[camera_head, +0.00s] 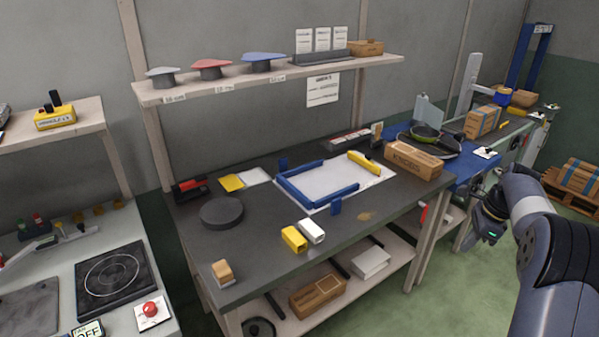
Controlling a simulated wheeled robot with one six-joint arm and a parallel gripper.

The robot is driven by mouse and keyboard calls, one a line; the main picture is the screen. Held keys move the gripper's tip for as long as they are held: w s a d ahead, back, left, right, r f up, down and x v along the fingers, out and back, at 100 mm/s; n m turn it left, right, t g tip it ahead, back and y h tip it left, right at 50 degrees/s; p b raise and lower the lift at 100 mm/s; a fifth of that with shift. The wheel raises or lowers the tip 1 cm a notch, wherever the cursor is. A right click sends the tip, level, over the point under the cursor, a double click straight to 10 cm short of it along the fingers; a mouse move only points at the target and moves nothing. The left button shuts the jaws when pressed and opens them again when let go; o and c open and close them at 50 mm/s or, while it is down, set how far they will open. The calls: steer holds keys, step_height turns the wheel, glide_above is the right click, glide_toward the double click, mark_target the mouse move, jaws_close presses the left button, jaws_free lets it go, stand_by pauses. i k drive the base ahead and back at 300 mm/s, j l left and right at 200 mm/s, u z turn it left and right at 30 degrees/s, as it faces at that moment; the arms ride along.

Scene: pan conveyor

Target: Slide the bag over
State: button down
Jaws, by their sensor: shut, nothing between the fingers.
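I cannot make out a bag anywhere in this view. My gripper (484,232) is at the right, in front of the blue-topped stretch beyond the workbench, and hangs from my dark arm. It is shut and holds nothing I can see. It is apart from the objects on the dark workbench (245,262). On that bench, a blue frame with a yellow bar (363,162) surrounds a white sheet (325,182).
A cardboard box (413,160) sits at the bench's right end, near a dark pan (426,133). A round dark disc (221,212) lies on the left part. A shelf (215,86) hangs above. Green floor (430,285) is clear between the bench and my arm.

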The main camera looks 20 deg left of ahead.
mark_target(250, 178)
steer(key=i+u, duration=0.25)
steer(key=u, duration=0.15)
steer(key=i+u, duration=0.25)
steer(key=u, duration=0.2)
steer(key=i+u, duration=0.2)
steer(key=u, duration=0.2)
steer(key=i+l+u, duration=0.2)
steer(key=u, duration=0.2)
steer(key=i+l+u, duration=0.1)
steer(key=i+l, duration=0.3)
steer(key=i+l+u, duration=0.1)
steer(key=i+l, duration=0.3)
steer(key=l, duration=0.25)
